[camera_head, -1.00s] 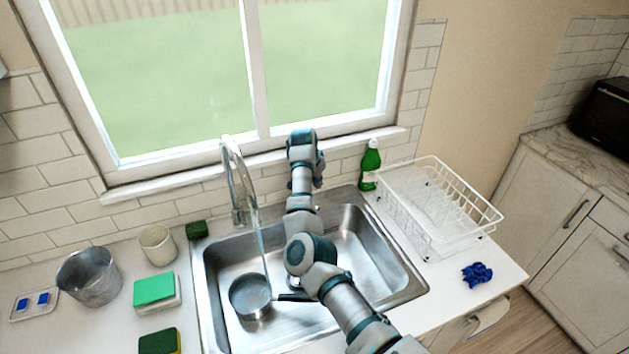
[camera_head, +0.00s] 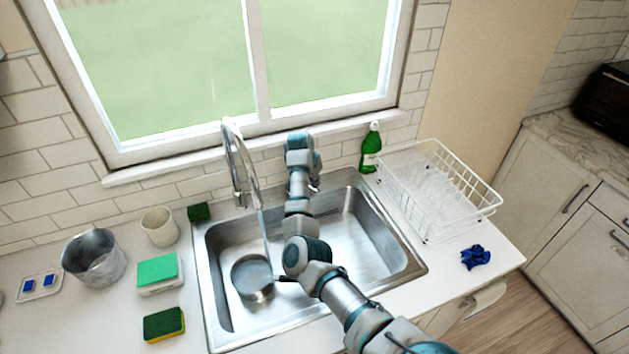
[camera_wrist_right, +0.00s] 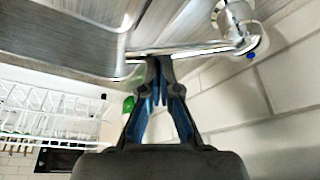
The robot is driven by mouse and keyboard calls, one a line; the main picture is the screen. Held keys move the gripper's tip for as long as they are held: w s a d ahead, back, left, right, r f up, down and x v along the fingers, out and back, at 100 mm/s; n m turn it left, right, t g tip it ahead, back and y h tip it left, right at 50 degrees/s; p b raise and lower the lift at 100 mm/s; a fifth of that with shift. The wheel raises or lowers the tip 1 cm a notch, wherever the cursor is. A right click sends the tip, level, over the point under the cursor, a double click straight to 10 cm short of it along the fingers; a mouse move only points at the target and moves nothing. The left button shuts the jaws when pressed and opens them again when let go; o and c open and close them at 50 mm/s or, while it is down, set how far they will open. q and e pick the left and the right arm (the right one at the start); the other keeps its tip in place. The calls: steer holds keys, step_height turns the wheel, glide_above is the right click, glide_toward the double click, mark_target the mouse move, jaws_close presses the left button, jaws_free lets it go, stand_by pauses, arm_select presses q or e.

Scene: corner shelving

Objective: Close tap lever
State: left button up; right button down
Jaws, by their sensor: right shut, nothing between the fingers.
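The silver tap (camera_head: 236,160) stands behind the sink with a high curved spout. A stream of water runs from it into a pan (camera_head: 252,277) in the basin. In the right wrist view, the tap lever (camera_wrist_right: 190,49) is a thin metal rod reaching left from the tap body (camera_wrist_right: 236,20). My right gripper (camera_wrist_right: 159,64) is shut and empty, its fingertips at or very near the lever; contact cannot be told. In the head view my right gripper (camera_head: 315,184) is right of the tap, partly hidden by its wrist. My left gripper is out of view.
The sink (camera_head: 345,235) lies beneath my right arm. A green bottle (camera_head: 371,150) and white dish rack (camera_head: 432,235) stand to the right. A cup (camera_head: 160,228), metal pot (camera_head: 94,262) and sponges (camera_head: 164,324) occupy the left counter.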

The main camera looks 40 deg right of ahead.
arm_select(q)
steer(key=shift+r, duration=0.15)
arm_select(e)
steer(key=shift+d, duration=0.15)
